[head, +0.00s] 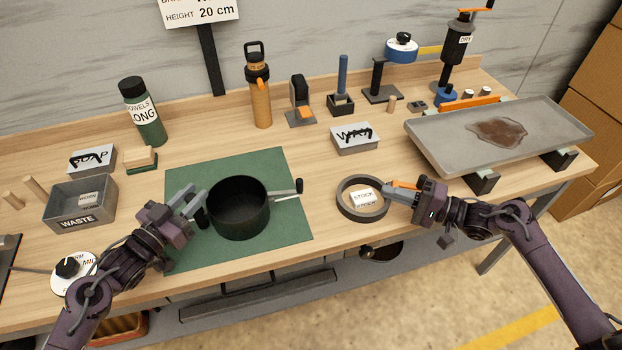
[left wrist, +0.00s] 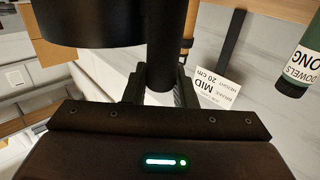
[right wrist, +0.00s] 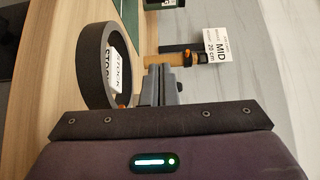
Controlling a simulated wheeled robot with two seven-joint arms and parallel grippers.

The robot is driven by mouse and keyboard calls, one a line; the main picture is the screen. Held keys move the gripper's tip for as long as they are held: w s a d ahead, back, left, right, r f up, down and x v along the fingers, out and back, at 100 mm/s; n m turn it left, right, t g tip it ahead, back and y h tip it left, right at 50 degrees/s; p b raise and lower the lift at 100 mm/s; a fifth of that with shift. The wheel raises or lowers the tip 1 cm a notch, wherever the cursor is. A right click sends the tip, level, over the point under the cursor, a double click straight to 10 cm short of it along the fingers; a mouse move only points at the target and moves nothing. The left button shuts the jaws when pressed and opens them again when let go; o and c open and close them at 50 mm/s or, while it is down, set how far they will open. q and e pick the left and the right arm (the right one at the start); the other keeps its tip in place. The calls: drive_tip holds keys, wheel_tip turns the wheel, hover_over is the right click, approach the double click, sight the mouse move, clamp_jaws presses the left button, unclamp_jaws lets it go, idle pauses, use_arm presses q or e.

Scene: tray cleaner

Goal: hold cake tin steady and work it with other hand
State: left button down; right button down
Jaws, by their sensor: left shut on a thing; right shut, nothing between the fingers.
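The left wrist view shows this dark post (left wrist: 160,72) between the fingers, beside the black tin wall (left wrist: 90,22). My right gripper (head: 390,192) is shut and empty, just right of the grey STOCK ring (head: 345,207). The right wrist view shows its closed fingers (right wrist: 159,80) beside the ring (right wrist: 88,65).
A grey tray (head: 440,145) with a brown stain stands on blocks at the right. The WASTE bin (head: 80,205) and a dial (head: 72,268) are at the left. Bottles and tool stands line the back. Bare wood lies between mat and ring.

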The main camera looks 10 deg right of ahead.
drive_tip(key=x, duration=1.9)
drive_tip(key=shift+w+a+r, duration=0.1)
drive_tip(key=shift+w+a, duration=0.05)
drive_tip(key=shift+a, duration=0.25)
drive_tip(key=shift+s+a, duration=0.2)
drive_tip(key=shift+s, duration=0.4)
drive_tip(key=shift+s+a, duration=0.2)
drive_tip(key=shift+s, duration=0.4)
drive_tip(key=shift+s+a, duration=0.15)
drive_tip(key=shift+s, duration=0.5)
drive_tip(key=shift+s+a+m+t, duration=0.25)
drive_tip(key=shift+a+m+t, duration=0.05)
drive_tip(key=shift+t, duration=0.1)
drive_tip(key=shift+s+h, duration=0.1)
drive_tip(key=shift+h, duration=0.3)
